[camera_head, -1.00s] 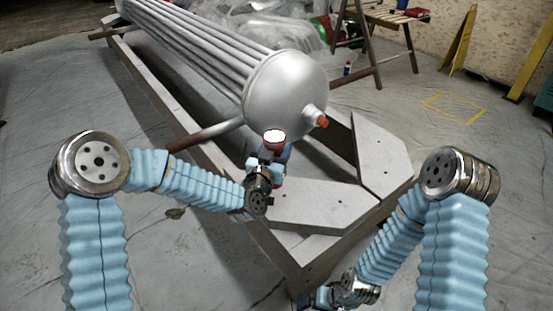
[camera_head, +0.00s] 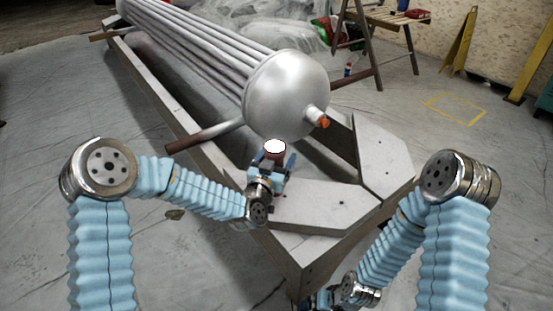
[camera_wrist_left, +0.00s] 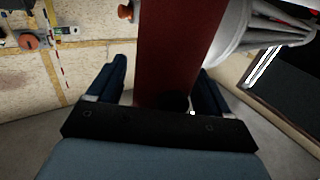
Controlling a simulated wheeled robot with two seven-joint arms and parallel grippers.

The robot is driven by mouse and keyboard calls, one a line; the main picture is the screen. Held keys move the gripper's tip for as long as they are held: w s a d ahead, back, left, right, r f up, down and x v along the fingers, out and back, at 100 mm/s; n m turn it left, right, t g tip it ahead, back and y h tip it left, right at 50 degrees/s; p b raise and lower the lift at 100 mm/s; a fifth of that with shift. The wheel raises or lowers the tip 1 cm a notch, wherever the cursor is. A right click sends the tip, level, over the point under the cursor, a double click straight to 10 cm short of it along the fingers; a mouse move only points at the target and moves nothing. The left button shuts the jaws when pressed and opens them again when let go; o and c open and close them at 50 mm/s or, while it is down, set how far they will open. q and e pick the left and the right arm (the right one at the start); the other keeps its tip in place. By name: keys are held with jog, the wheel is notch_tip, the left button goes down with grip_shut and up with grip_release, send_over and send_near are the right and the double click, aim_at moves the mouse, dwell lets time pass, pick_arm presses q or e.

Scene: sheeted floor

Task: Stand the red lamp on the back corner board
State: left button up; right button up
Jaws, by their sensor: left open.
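The red lamp (camera_head: 274,156) has a round white top and a dark red body. It appears upright by the left end of the nearer pale corner board (camera_head: 318,208), but its foot is hidden behind my left gripper. My left gripper (camera_head: 271,168) is open, with one blue finger on each side of the lamp. In the left wrist view the lamp's red body (camera_wrist_left: 180,50) rises between the spread fingers (camera_wrist_left: 162,88). A second corner board (camera_head: 382,155) lies to the right. My right gripper (camera_head: 312,299) is low at the bottom edge, mostly hidden.
A large silver tank with pipes (camera_head: 285,95) lies on the frame just behind the lamp, its orange-tipped nozzle (camera_head: 322,122) pointing right. A wooden trestle (camera_head: 372,40) stands at the back. The sheeted floor (camera_head: 480,160) at right is largely clear.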

pick_arm(q)
jog(key=shift+r, duration=0.2)
jog(key=v, duration=1.2)
jog(key=shift+p, duration=0.3)
